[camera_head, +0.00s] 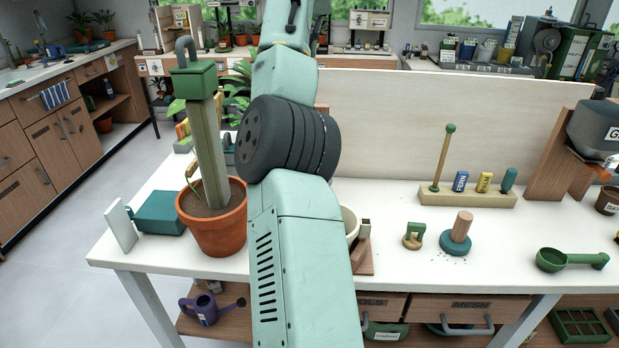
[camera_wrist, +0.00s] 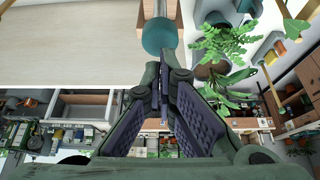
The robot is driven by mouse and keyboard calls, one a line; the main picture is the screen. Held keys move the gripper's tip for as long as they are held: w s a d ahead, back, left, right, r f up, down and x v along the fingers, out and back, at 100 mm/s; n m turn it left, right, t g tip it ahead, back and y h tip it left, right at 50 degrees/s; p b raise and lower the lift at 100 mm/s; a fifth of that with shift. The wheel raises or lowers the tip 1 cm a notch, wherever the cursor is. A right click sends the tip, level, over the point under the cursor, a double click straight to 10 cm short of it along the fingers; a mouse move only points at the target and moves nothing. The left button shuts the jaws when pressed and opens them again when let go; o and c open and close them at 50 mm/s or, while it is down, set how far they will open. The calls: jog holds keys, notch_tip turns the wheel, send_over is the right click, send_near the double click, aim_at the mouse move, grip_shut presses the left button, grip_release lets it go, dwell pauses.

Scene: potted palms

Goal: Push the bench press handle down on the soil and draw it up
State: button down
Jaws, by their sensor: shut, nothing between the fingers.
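My gripper (camera_wrist: 160,72) is shut and empty in the wrist view. In the head view my own arm hides it. Just past the fingertips is a teal rounded end (camera_wrist: 159,36) on a pale grey shaft. It may be the press handle, and I cannot tell whether the fingers touch it. In the head view a wooden base (camera_head: 363,266) and part of a cream round rim (camera_head: 350,226) show beside my arm; the rest is hidden. The soil inside that rim cannot be seen. A terracotta pot (camera_head: 217,238) with dark soil (camera_head: 205,210) holds a tall post with a green cap (camera_head: 194,80).
On the bench (camera_head: 400,200) are a small green-handled stamp (camera_head: 413,237), a teal disc with a wooden grip (camera_head: 457,237), a green scoop (camera_head: 570,260) and a wooden rack (camera_head: 468,194). A pale backboard (camera_head: 430,120) stands behind. Palms (camera_wrist: 222,42) are right in the wrist view.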

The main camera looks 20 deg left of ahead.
dwell(0.3)
jog(key=shift+f+b, duration=4.55)
jog(key=shift+f, duration=0.7)
jog(key=shift+f+b, duration=0.55)
jog(key=shift+f, duration=0.2)
jog(key=shift+s+f, duration=0.1)
jog(key=shift+f, duration=0.05)
notch_tip(320, 180, up, 4)
jog(key=p, duration=0.3)
jog(key=shift+f+p, duration=0.2)
jog(key=shift+p, duration=0.15)
notch_tip(320, 180, up, 5)
jog(key=p, duration=0.4)
jog(key=shift+p, duration=0.3)
jog(key=shift+f, duration=0.1)
